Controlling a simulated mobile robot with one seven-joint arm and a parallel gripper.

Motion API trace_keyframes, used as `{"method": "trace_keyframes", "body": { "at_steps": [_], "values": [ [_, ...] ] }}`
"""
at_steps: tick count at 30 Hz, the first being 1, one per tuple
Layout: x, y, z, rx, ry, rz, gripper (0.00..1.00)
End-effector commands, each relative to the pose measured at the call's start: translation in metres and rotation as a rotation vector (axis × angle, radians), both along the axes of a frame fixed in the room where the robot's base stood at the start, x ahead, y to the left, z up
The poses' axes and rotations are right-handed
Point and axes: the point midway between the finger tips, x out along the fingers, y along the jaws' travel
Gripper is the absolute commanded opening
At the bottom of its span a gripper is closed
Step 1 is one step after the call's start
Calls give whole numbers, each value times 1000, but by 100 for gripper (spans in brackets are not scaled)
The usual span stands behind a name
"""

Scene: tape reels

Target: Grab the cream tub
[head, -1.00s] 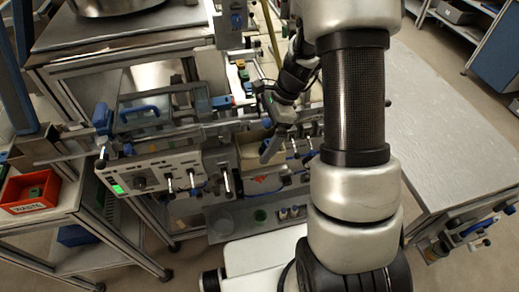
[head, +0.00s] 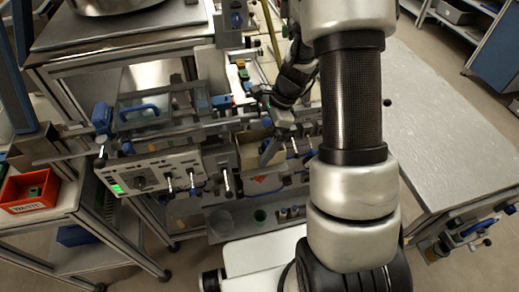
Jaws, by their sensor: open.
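A cream-coloured surface (head: 249,156), which looks like the cream tub, shows in the head view within the bench equipment, below and left of my gripper. Much of it is hidden by the gripper and the bench parts, so its full shape cannot be made out. My gripper (head: 271,140) hangs beside and over it with a grey-blue finger pointing down. It is open, and I see nothing held. I cannot tell whether a finger touches the cream surface.
A control panel (head: 152,177) with a green display and several levers stands at the left. A red-orange bin (head: 31,190) sits on a cart at the far left. A grey table (head: 450,130) at the right is largely clear. Rails and knobs crowd around my gripper.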

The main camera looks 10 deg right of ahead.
Motion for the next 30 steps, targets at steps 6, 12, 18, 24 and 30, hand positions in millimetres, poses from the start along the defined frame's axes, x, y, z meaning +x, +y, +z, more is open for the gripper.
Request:
{"method": "trace_keyframes", "body": {
  "at_steps": [6, 12, 18, 24, 30],
  "values": [
    [0, 0, 0, 0, 0, 0, 88],
    [0, 0, 0, 0, 0, 0, 54],
    [0, 0, 0, 0, 0, 0, 47],
    [0, 0, 6, 0, -1, 1, 47],
    [1, 0, 17, 0, -3, 0, 47]
  ]
}}
